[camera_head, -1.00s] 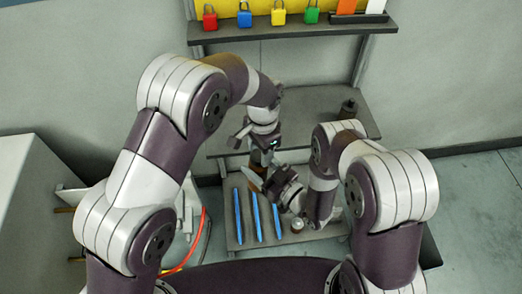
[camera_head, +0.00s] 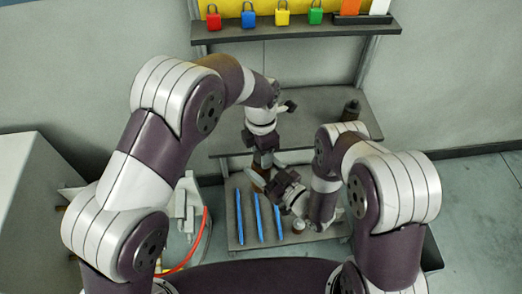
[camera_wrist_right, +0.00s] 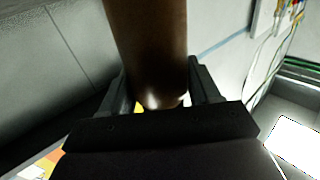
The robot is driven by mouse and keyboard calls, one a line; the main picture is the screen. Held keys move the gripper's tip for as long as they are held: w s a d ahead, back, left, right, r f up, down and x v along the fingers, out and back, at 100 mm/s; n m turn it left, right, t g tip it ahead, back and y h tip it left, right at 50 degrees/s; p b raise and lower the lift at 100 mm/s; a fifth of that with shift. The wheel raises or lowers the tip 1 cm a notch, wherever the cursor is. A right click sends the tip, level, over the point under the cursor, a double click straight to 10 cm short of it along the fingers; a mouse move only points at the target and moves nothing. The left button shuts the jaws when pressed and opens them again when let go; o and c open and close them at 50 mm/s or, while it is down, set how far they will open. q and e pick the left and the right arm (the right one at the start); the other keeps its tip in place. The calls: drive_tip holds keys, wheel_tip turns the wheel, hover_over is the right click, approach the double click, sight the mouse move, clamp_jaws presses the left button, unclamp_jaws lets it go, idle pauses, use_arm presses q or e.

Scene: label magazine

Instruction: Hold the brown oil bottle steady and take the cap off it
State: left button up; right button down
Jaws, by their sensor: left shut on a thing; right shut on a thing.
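The brown oil bottle (camera_head: 258,181) shows only in part in the head view, low between my two grippers. In the right wrist view the bottle (camera_wrist_right: 148,50) is a glossy brown cylinder between the fingers. My right gripper (camera_head: 271,186) is shut on it, and its fingers (camera_wrist_right: 160,90) lie on both sides of the bottle. My left gripper (camera_head: 263,162) points down over the bottle's top and is shut on the cap. The cap is hidden by the left gripper, so I cannot tell whether it is still seated on the bottle.
Several blue sticks (camera_head: 258,217) and a small round jar (camera_head: 299,227) are on the low grey shelf. A dark bottle (camera_head: 351,110) stands at the right of the middle shelf. Coloured padlocks (camera_head: 249,18) stand on the top shelf. A red hose (camera_head: 190,254) is at lower left.

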use_arm(q)
drive_tip(key=shift+s+d, duration=0.1)
drive_tip(key=shift+d, duration=0.1)
drive_tip(key=o, duration=1.2)
drive_tip(key=shift+a, duration=0.1)
